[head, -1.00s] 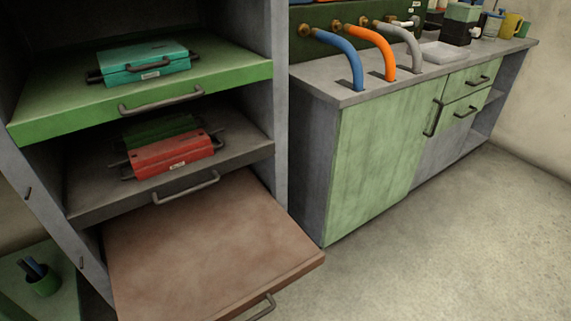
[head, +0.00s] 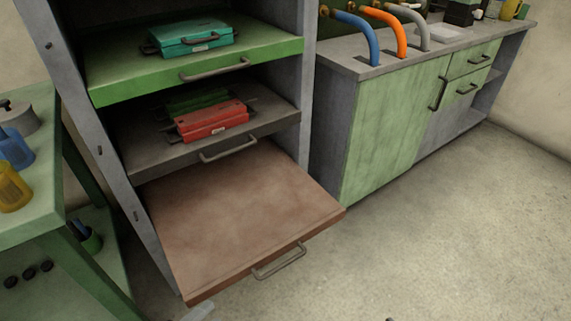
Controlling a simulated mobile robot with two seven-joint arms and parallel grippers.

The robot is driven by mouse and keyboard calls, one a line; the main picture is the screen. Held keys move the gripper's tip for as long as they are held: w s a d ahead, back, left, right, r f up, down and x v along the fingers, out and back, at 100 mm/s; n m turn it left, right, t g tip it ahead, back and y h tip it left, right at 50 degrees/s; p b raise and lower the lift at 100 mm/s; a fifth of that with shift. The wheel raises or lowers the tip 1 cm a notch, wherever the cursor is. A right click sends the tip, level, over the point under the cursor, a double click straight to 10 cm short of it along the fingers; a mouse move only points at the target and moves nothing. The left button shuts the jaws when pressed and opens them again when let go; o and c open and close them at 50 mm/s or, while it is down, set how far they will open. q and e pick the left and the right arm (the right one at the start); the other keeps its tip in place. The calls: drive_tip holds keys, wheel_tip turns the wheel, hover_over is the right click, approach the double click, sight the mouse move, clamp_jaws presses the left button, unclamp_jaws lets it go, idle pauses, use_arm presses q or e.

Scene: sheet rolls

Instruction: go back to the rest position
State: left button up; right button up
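Neither gripper can be made out in the head view. A small pale grey shape (head: 200,312) pokes in at the bottom edge, just below the brown shelf; I cannot tell whether it is part of my arm. The tall grey cabinet (head: 133,200) stands in front of me with its pull-out shelves. The brown shelf (head: 240,215) at the bottom is pulled out and bare. The dark grey shelf (head: 160,158) above it holds a red case (head: 211,122) with a green case (head: 195,101) behind it. The green shelf (head: 120,85) on top holds a teal case (head: 192,38).
A green workbench (head: 50,205) with a yellow jar (head: 12,188) and a blue one (head: 14,148) stands close on the left. A counter (head: 390,140) with blue, orange and grey hoses stands at the right. The floor (head: 430,235) at the lower right is clear.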

drive_tip(key=w+a+f+n+t+y+b, duration=0.1)
drive_tip(key=w+a+f+y+b, duration=0.3)
drive_tip(key=b, duration=0.6)
use_arm(q)
drive_tip(key=s+a+r+n+g+y+p, duration=0.1)
drive_tip(key=s+r+n+y+p, duration=0.1)
drive_tip(key=r+n+p, duration=0.6)
drive_tip(key=s+a+r+n+g+y+p, duration=0.1)
drive_tip(key=r+n+y+p, duration=0.4)
drive_tip(key=p, duration=1.3)
wheel_tip(320, 180, up, 5)
drive_tip(key=s+a+n, duration=0.1)
drive_tip(key=n, duration=0.2)
drive_tip(key=shift+s+a+f+n, duration=0.15)
drive_tip(key=shift+s+f+n, duration=0.05)
drive_tip(key=shift+s+n, duration=0.15)
use_arm(e)
drive_tip(key=s+d+r+h, duration=0.2)
drive_tip(key=r, duration=0.6)
drive_tip(key=s+d+r+h, duration=0.2)
drive_tip(key=d+r, duration=0.1)
drive_tip(key=r, duration=0.6)
drive_tip(key=shift+s+d+r+m+g, duration=0.15)
drive_tip(key=shift+s+d+m+g, duration=0.05)
drive_tip(key=shift+s+m+g, duration=0.2)
